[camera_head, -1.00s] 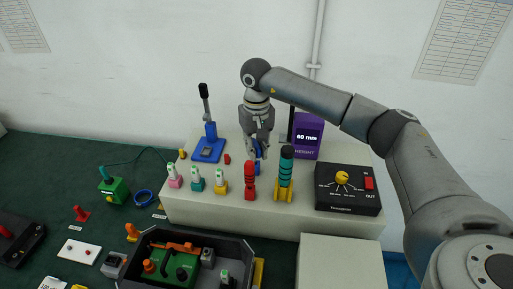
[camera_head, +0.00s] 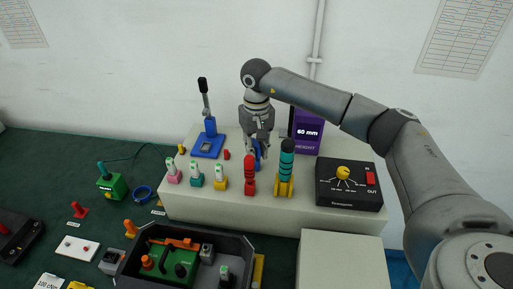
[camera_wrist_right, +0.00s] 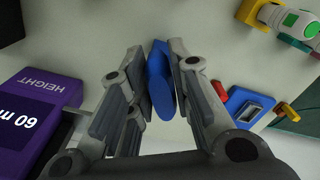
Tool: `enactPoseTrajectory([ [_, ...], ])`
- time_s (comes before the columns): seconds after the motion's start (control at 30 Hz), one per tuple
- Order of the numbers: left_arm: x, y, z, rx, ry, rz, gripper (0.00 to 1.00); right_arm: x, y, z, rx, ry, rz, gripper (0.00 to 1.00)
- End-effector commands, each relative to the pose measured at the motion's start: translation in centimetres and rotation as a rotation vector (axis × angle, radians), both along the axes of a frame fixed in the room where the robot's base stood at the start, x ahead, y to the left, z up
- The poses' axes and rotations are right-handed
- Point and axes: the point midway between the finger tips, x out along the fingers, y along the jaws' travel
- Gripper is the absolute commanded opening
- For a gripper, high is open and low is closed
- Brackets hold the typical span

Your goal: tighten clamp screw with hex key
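My right gripper (camera_head: 258,143) points down over the back of the pale raised block (camera_head: 240,213). A blue upright piece (camera_head: 258,158) stands under it, partly hidden by the fingers. In the right wrist view the blue piece (camera_wrist_right: 160,80) has a rounded end and lies between the spread fingers (camera_wrist_right: 157,60). Narrow gaps show beside it, so the fingers look around it rather than closed on it. I cannot tell whether this piece is the hex key or where the clamp screw is. My left gripper is out of view.
A purple display (camera_head: 307,133) reading 60 mm stands close to the gripper. A blue-based lever device (camera_head: 207,146) is to its left. A black dial box (camera_head: 349,199) is to the right.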

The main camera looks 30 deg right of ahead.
Motion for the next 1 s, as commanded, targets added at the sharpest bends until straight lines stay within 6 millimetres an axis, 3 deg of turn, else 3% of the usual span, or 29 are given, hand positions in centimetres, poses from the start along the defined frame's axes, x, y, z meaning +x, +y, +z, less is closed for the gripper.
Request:
enactPoseTrajectory([
  [0.03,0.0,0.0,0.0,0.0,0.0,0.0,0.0,0.0,0.0,0.0,0.0,0.0,0.0,0.29],
  [0.13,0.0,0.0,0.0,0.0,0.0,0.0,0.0,0.0,0.0,0.0,0.0,0.0,0.0,0.42],
  [0.43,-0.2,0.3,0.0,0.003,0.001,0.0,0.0,0.0,0.0,0.1,0.0,0.0,0.0,0.43],
  [0.57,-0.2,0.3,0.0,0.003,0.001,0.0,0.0,0.0,0.0,1.0,0.0,-0.001,0.0,0.43],
  [1.0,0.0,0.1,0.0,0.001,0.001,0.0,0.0,0.1,0.0,9.7,0.001,-0.003,0.0,0.43],
])
